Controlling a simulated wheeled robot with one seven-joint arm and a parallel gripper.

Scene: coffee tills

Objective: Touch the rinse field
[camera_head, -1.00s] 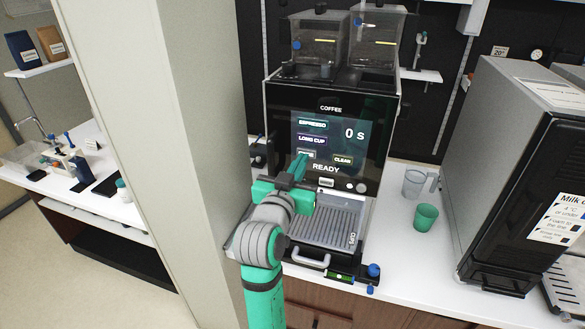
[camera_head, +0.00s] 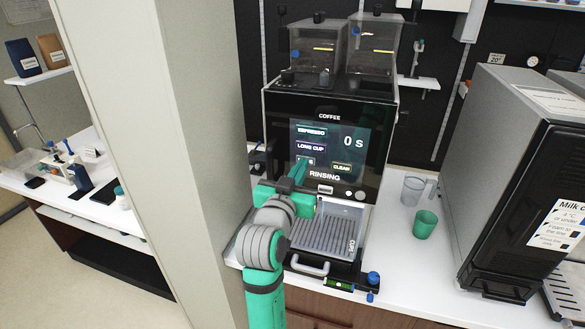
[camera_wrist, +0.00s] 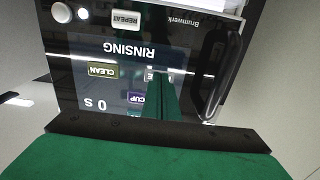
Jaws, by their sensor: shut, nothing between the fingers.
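The coffee machine (camera_head: 285,110) stands on the counter with a lit touch screen (camera_head: 352,160). The screen reads "RINSING" and "0 S", with ESPRESSO, LONG CUP and CLEAN fields. The rinse field (camera_head: 308,161) is below LONG CUP; my fingertips cover most of it and its label cannot be read. It also shows partly behind the fingers in the wrist view (camera_wrist: 152,75). My gripper (camera_head: 299,172) is shut and empty, its green fingertips at that field. Whether they touch the glass cannot be told.
A drip tray (camera_head: 333,232) sits below the screen. A green cup (camera_head: 425,225) and a clear jug (camera_head: 412,190) stand to its right, beside a large dark milk unit (camera_head: 500,200). A pale wall (camera_head: 200,150) is close on the left.

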